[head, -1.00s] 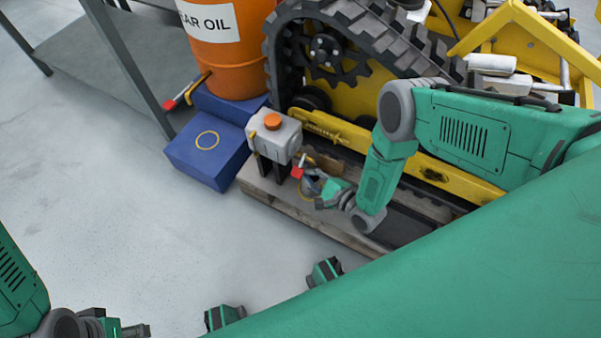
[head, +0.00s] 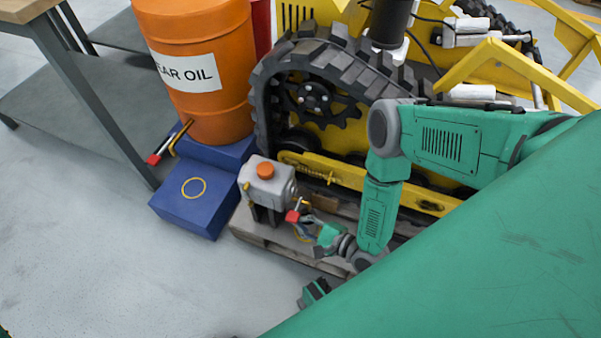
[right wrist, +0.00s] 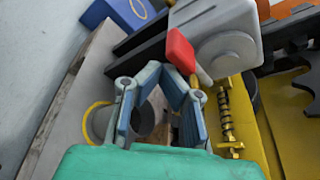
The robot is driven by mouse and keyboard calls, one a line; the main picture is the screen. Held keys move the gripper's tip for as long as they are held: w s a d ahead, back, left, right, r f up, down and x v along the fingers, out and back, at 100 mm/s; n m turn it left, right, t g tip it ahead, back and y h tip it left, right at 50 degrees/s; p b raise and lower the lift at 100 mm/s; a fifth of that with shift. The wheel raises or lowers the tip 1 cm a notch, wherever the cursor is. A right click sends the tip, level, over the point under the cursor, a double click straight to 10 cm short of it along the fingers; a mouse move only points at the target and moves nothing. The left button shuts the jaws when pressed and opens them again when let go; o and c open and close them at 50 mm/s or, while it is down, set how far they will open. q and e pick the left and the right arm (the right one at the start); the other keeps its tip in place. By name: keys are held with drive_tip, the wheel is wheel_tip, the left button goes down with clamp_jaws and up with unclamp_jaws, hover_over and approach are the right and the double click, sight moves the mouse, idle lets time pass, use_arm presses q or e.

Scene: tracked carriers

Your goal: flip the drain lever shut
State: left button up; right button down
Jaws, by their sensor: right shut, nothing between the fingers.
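The drain lever has a red handle (head: 292,216) and sits at the lower front of the grey housing (head: 262,187) with an orange cap. In the right wrist view the red handle (right wrist: 181,50) points up and left, just beyond the fingertips. My right gripper (head: 308,225) is shut and empty, close beside the handle. In the right wrist view its fingers (right wrist: 161,72) are drawn together just below the handle. I cannot tell whether they touch it. The lever's lower end is partly hidden by the right finger. My left gripper is out of view.
An orange barrel (head: 198,98) with a second red-handled lever (head: 153,159) stands on blue blocks (head: 200,200). A black track (head: 262,110) and yellow frame (head: 410,198) rise behind my right arm. Floor is clear at left.

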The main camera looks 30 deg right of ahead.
drive_tip(key=shift+s+a+r+m+g, duration=0.1)
drive_tip(key=shift+r+m+g, duration=0.2)
drive_tip(key=shift+r+m, duration=0.25)
drive_tip(key=shift+r, duration=0.1)
idle(0.3)
drive_tip(key=v, duration=1.2)
drive_tip(key=shift+d+f, duration=0.3)
drive_tip(key=shift+d, duration=0.05)
